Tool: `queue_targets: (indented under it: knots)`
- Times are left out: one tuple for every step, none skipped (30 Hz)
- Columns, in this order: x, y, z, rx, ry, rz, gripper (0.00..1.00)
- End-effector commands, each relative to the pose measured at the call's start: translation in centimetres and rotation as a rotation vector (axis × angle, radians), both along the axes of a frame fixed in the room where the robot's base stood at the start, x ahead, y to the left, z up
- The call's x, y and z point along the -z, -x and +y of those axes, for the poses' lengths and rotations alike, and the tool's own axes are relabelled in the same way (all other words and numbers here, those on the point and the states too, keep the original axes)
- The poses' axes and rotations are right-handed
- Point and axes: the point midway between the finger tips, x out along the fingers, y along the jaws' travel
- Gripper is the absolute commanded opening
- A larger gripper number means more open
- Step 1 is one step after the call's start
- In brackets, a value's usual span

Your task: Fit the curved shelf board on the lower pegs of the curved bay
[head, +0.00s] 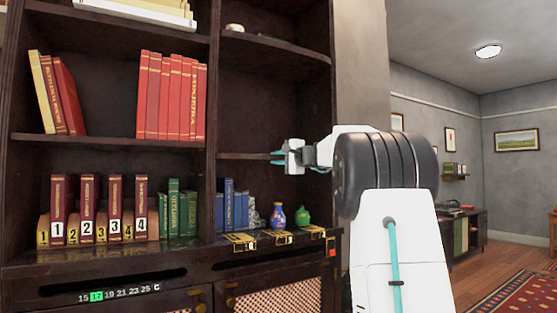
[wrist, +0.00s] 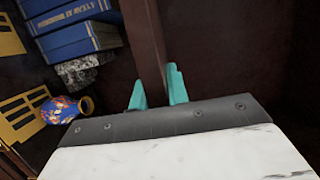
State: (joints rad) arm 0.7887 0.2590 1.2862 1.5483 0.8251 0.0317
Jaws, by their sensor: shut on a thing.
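The curved shelf board (head: 243,156) shows as a thin dark strip, about level, inside the right-hand bay (head: 270,90) of the dark bookcase. My gripper (head: 278,157) is at the board's right end, its teal fingers shut on it. In the wrist view the board (wrist: 146,40) is a brown strip seen edge-on, running up from between the teal fingertips (wrist: 157,92). The pegs do not show, and I cannot tell whether the board touches them.
Below the board stand blue books (head: 232,208), a blue patterned vase (head: 278,216) and a green vase (head: 302,215). A small round object (head: 235,27) lies on the shelf above.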

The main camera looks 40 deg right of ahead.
Motion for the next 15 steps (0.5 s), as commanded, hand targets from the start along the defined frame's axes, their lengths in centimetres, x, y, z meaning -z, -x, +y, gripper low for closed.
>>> queue_targets:
  knots:
    - [-0.3,-0.1,0.0,0.0,0.003,-0.004,0.0]
    - [-0.3,-0.1,0.0,0.0,0.003,-0.004,0.0]
    - [-0.3,-0.2,0.0,0.0,0.003,-0.004,0.0]
    - [-0.3,-0.3,0.0,0.0,0.003,-0.004,0.0]
    - [-0.3,-0.3,0.0,0.0,0.003,-0.004,0.0]
    - [-0.3,-0.4,0.0,0.0,0.003,-0.004,0.0]
    - [-0.3,-0.5,-0.1,0.0,0.003,-0.004,0.0]
    - [-0.3,-0.6,-0.1,0.0,0.003,-0.004,0.0]
    - [-0.3,-0.7,-0.1,0.0,0.003,-0.004,0.0]
    - [-0.3,-0.7,-0.1,0.0,0.003,-0.004,0.0]
    - [-0.3,-0.8,-0.1,0.0,0.003,-0.004,0.0]
    - [-0.3,-0.9,-0.2,0.0,0.003,-0.003,0.0]
    - [-0.2,-0.9,-0.2,0.0,0.003,-0.003,0.0]
    - [-0.2,-1.0,-0.2,0.0,0.003,-0.003,0.0]
    - [-0.2,-1.1,-0.2,0.0,0.003,-0.003,0.0]
